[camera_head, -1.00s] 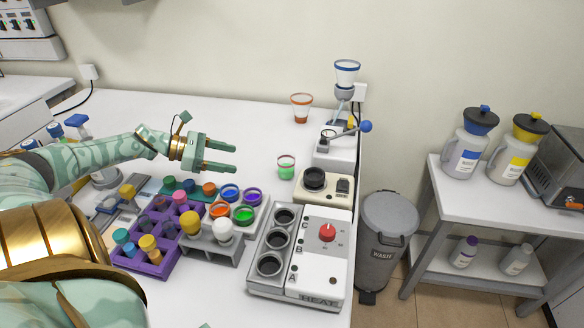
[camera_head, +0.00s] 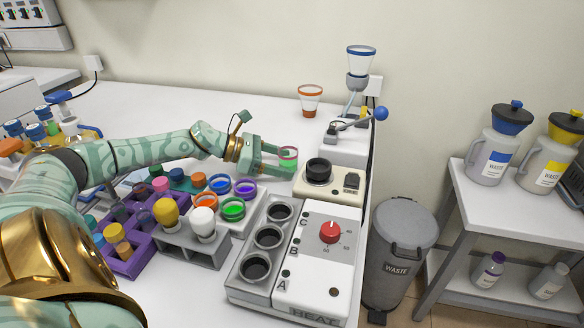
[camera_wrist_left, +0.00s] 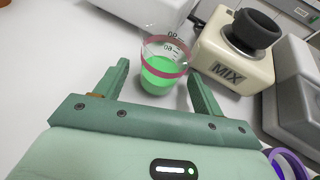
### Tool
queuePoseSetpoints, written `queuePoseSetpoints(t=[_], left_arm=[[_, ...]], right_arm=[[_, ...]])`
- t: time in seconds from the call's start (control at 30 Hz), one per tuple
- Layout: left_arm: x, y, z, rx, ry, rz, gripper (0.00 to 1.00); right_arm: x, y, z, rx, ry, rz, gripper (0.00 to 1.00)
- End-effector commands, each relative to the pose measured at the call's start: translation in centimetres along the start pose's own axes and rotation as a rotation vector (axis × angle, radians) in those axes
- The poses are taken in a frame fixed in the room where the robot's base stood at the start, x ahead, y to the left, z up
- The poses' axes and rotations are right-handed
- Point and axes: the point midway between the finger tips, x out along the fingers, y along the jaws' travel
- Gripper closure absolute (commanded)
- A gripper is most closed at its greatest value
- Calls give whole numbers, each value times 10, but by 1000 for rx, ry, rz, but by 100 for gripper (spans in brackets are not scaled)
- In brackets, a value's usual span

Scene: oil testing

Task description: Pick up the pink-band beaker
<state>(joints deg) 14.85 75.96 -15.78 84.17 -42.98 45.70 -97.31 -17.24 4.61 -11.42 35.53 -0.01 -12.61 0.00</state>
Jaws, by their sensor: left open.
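The pink-band beaker (camera_head: 289,155) stands upright on the white table, with green liquid inside and a pink band near its top. My left gripper (camera_head: 276,158) reaches it from the left in the head view. In the left wrist view the beaker (camera_wrist_left: 162,70) sits between the tips of the two open fingers of the left gripper (camera_wrist_left: 160,88), with a visible gap at the left finger. The right finger is close to the beaker; I cannot tell if it touches. My right gripper is not in view.
The cream MIX device (camera_head: 325,177) stands just right of the beaker. The heater block (camera_head: 300,255) and a rack of colored cups (camera_head: 232,209) are nearer. An orange-banded cup (camera_head: 310,98) stands behind. Clear table lies behind my left arm.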

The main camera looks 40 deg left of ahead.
Motion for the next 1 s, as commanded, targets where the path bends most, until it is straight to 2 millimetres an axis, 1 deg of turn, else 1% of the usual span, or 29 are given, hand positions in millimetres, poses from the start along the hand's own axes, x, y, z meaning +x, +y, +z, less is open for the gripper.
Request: queuePoseSetpoints(t=[0.03, 0.1, 0.37, 0.47, 0.5, 0.53, 0.57, 0.87, 0.97, 1.0], left_arm=[[10, 1, -6, -2, 1, -1, 31], [16, 1, -4, -3, 2, 1, 31], [17, 0, 0, -2, 0, 2, 31], [17, 0, 0, -2, 0, 2, 56], [17, 0, -1, -2, 1, 2, 67], [17, 0, -1, -2, 1, 2, 76], [17, 0, -1, -2, 1, 2, 81], [16, 0, 2, -1, 0, 2, 81], [11, 0, 14, 1, -2, 3, 81], [8, 0, 21, 3, -3, 3, 81]], right_arm=[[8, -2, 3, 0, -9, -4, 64], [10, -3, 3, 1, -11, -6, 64], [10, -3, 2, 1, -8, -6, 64], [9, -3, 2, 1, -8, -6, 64], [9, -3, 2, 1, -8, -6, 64], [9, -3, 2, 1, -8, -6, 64], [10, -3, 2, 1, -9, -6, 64], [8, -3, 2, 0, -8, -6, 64], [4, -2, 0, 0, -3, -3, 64], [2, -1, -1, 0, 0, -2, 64]])
